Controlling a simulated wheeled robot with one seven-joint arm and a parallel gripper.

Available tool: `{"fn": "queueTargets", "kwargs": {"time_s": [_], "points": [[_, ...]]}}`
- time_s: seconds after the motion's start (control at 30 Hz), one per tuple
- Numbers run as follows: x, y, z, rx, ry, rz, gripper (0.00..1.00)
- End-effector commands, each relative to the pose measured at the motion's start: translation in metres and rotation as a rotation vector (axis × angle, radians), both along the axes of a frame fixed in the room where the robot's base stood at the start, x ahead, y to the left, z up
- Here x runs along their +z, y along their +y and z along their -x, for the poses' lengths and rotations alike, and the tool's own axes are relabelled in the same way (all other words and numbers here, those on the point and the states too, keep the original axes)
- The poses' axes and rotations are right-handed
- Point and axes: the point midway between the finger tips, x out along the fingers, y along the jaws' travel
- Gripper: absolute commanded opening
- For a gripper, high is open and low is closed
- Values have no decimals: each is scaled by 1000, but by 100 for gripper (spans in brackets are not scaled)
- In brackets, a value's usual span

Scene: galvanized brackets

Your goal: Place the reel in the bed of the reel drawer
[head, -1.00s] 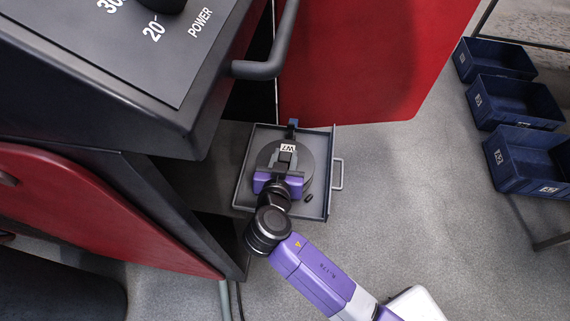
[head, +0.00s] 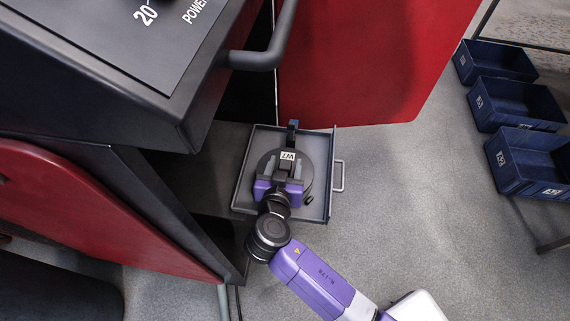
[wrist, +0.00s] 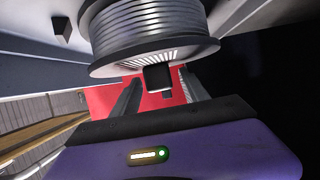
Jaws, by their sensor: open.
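The reel (head: 262,164) is a dark round disc with a white W7 label, lying flat within the walls of the open grey reel drawer (head: 240,190) in the head view. In the wrist view the reel (wrist: 150,35) shows its wound silvery wire and flange. My gripper (head: 285,170) is over the reel's near side, with its purple body covering part of it. Its fingers (wrist: 158,92) are open, one on each side of a small black block at the reel's middle. Contact between the reel's underside and the drawer bed is hidden.
A red panel (head: 350,60) is behind. Blue bins (head: 515,115) stand far right.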

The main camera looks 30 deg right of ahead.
Motion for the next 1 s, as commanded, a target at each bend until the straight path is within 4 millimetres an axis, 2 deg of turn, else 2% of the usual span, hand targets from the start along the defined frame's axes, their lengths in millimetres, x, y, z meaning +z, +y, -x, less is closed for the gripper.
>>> {"fn": "queueTargets", "kwargs": {"time_s": [0.17,0.7,1.0], "points": [[6,1,1,1,0,0,53],[44,55,76,2,1,0,53],[49,65,90,0,-1,-1,53]]}}
